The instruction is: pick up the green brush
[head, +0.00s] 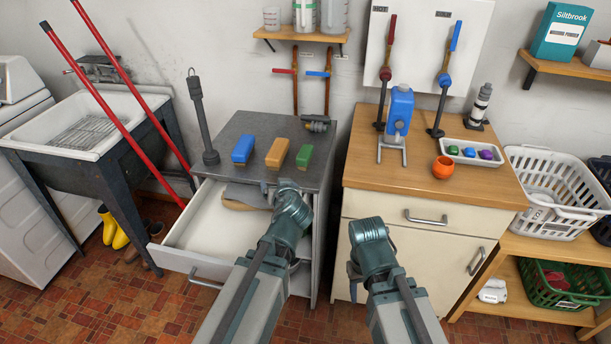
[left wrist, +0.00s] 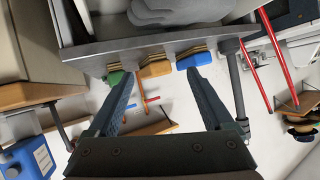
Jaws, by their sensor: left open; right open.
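The green brush (head: 304,158) lies on the grey cabinet top (head: 262,127), at the right end of a row with a yellow-orange brush (head: 277,152) and a blue brush (head: 243,149). In the left wrist view the green brush (left wrist: 115,79) shows small, beyond the left finger and partly hidden by it. My left gripper (head: 283,189) is in front of the cabinet's front edge, near the row and apart from the brushes. Its two fingers (left wrist: 160,74) are spread with nothing between them. My right gripper (head: 358,270) is open in front of the wooden counter; its fingertips are mostly hidden.
An open white drawer (head: 205,232) juts out under the cabinet top, holding a grey item. A dark plunger-like tool (head: 203,125) stands at the cabinet's left.

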